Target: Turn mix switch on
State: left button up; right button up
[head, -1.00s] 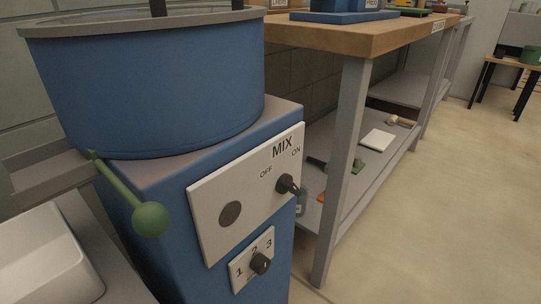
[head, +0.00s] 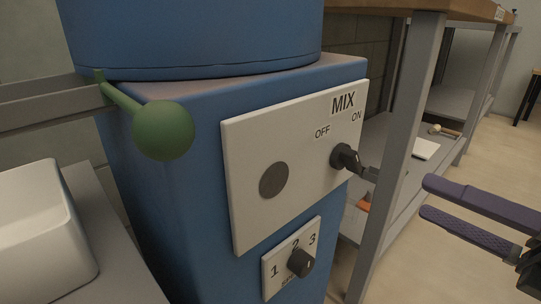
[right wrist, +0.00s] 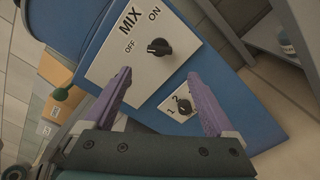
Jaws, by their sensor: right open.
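The mix switch is a black knob (head: 343,157) on a white panel (head: 300,165) marked MIX, OFF and ON, on the front of a blue machine (head: 160,200). I cannot tell for sure which label its pointer faces. My right gripper (head: 424,197), with purple fingers, is open and empty, to the right of the panel and apart from the knob. In the right wrist view, the knob (right wrist: 158,47) lies ahead of the gap between the open fingertips (right wrist: 158,73). My left gripper is not in view.
A 1-2-3 dial (head: 300,262) sits below the panel. A round dark disc (head: 273,180) is left of the knob. A green ball-ended lever (head: 164,130) sticks out at left. A grey-legged workbench (head: 408,130) stands right of the machine. A white basin (head: 35,230) is at lower left.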

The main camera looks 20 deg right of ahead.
aim_at(357, 167)
jog(key=b+x, duration=0.2)
jog(key=x, duration=0.7)
jog(key=shift+w+a, duration=0.15)
jog(key=shift+w, duration=0.1)
jog(key=c, duration=1.4)
jog(key=shift+r, duration=0.1)
